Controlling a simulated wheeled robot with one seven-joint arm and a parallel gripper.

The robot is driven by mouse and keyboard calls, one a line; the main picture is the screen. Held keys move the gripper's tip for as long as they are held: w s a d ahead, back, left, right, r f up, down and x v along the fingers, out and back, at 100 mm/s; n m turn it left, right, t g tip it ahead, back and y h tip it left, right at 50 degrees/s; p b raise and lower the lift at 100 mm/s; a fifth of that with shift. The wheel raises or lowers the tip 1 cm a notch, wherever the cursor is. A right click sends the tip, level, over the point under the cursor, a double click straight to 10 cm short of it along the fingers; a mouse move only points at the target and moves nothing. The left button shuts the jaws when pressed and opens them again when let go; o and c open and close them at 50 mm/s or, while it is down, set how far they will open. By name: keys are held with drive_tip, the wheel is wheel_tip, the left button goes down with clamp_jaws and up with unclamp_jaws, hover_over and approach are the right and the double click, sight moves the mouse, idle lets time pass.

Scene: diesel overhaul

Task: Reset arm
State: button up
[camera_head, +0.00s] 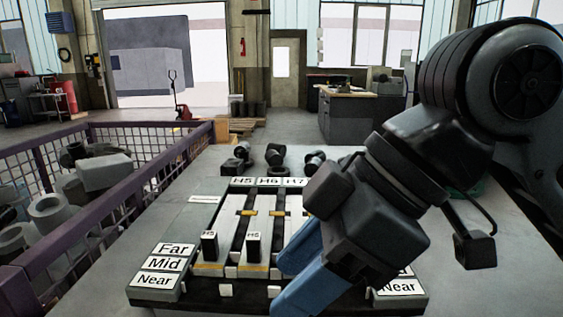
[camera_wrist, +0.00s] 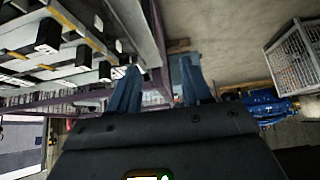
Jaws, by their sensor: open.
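A lane board (camera_head: 225,292) lies on the grey table. Its lanes carry the signs H5, H6 and H7 at the far end and Far, Mid and Near at the side. A black block marked H5 (camera_head: 209,246) and one marked H6 (camera_head: 253,247) stand upright in the left and middle lanes, toward the near end. My arm hides much of the right lane. My gripper (camera_head: 283,285) is above the right part of the board. Its blue fingers are apart, with nothing seen between them in the wrist view (camera_wrist: 158,75).
Several dark machine parts (camera_head: 275,156) stand on the table behind the board. A purple mesh bin (camera_head: 84,235) with grey metal parts is at the left. A workbench (camera_head: 352,115) stands farther back. The table at far left of the board looks clear.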

drive_tip(key=w+a+r+m+t+y, duration=0.2)
drive_tip(key=a+r+m+y, duration=0.1)
drive_tip(key=a+y, duration=0.4)
drive_tip(key=w+d+f+m+t+h, duration=0.2)
drive_tip(key=d+f+m+t, duration=0.5)
drive_tip(key=m+t, duration=0.55)
drive_tip(key=s+d+f+m+t+h, duration=0.2)
drive_tip(key=s+d+f+m+h, duration=0.5)
drive_tip(key=f, duration=0.5)
drive_tip(key=s+d+f+n+h, duration=0.1)
drive_tip(key=s+d, duration=0.3)
drive_tip(key=s, duration=0.4)
drive_tip(key=s+d+f+n+g+h, duration=0.1)
drive_tip(key=s+d, duration=0.3)
drive_tip(key=s, duration=0.4)
drive_tip(key=s+d+f+n+g+h+p, duration=0.1)
drive_tip(key=s+d+f+n+h, duration=0.1)
drive_tip(key=s, duration=0.6)
drive_tip(key=d+n+h, duration=0.1)
drive_tip(key=d, duration=0.1)
drive_tip(key=shift+d, duration=0.4)
